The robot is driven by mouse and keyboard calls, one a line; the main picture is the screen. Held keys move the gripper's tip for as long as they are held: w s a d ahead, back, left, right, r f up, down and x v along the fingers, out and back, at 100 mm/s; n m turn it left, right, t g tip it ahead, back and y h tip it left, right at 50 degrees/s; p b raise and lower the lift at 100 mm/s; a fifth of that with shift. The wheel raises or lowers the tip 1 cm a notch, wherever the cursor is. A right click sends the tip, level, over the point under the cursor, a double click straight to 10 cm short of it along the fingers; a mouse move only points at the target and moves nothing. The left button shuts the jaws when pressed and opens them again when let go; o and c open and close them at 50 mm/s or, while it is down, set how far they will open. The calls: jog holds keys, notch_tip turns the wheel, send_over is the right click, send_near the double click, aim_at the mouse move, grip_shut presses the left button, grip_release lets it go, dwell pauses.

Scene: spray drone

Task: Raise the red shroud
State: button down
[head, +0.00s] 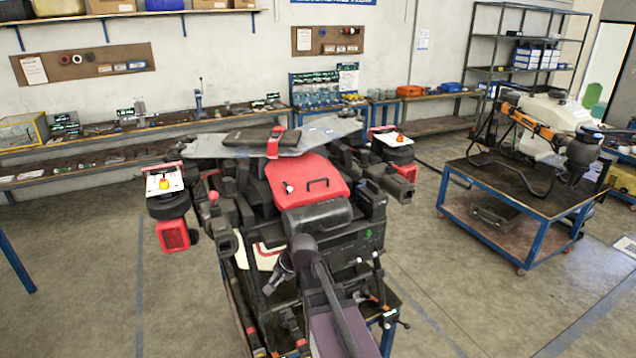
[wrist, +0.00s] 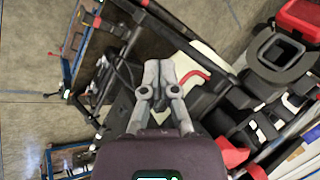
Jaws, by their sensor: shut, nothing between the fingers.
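The red shroud (head: 307,180) lies over the top middle of the dark drone (head: 350,240) in the head view. In the head view my arm hides part of the drone's near side.
A thin curved red part (wrist: 193,76) is close beside my fingertips. The drone rests on a blue-framed stand. A blue-framed cart (head: 520,190) with a white-tanked drone (head: 545,125) stands at the right. Workbenches (head: 90,150) line the back wall. Floor is free at the left.

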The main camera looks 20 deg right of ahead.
jog(key=w+d+r+m+t+y, duration=0.1)
jog(key=w+d+r+m+t, duration=0.35)
jog(key=w+m, duration=0.3)
jog(key=m+t+h, duration=0.4)
jog(key=m+t, duration=0.2)
jog(key=m, duration=1.3)
send_near(313, 184)
jog(key=v, duration=0.3)
jog(key=shift+s+d+f, duration=0.1)
jog(key=shift+s+d, duration=0.05)
jog(key=shift+s, duration=0.25)
jog(key=shift+w, duration=0.1)
jog(key=shift+b+x, duration=0.85)
jog(key=shift+x, duration=4.1)
